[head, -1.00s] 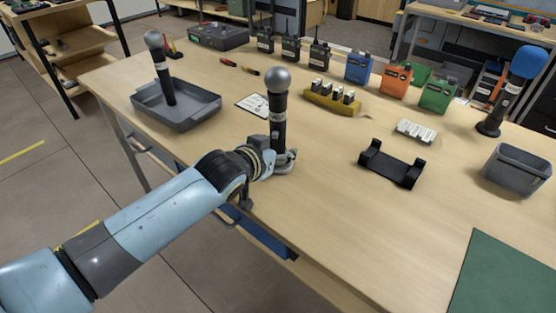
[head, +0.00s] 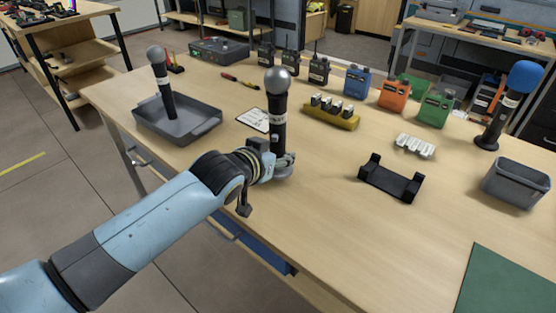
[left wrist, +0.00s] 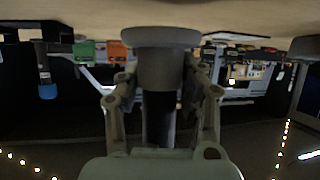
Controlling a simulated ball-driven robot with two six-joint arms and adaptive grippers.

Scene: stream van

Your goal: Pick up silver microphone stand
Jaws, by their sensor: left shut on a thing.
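The silver microphone stand (head: 278,136) is upright near the table's front edge, a black shaft under a round silver head with a grey base. My left gripper (head: 280,163) is shut on its lower part, just above the base. In the left wrist view the round grey base (left wrist: 160,42) and dark shaft (left wrist: 158,118) lie between the two fingers (left wrist: 160,95). I cannot tell whether the base is clear of the table. My right gripper is not in view.
A second grey-headed microphone (head: 163,82) stands in a grey tray (head: 190,132) at the left. A yellow battery holder (head: 332,118), a black cradle (head: 391,181) and a grey bin (head: 516,184) are to the right. The table (head: 330,220) is bare in front.

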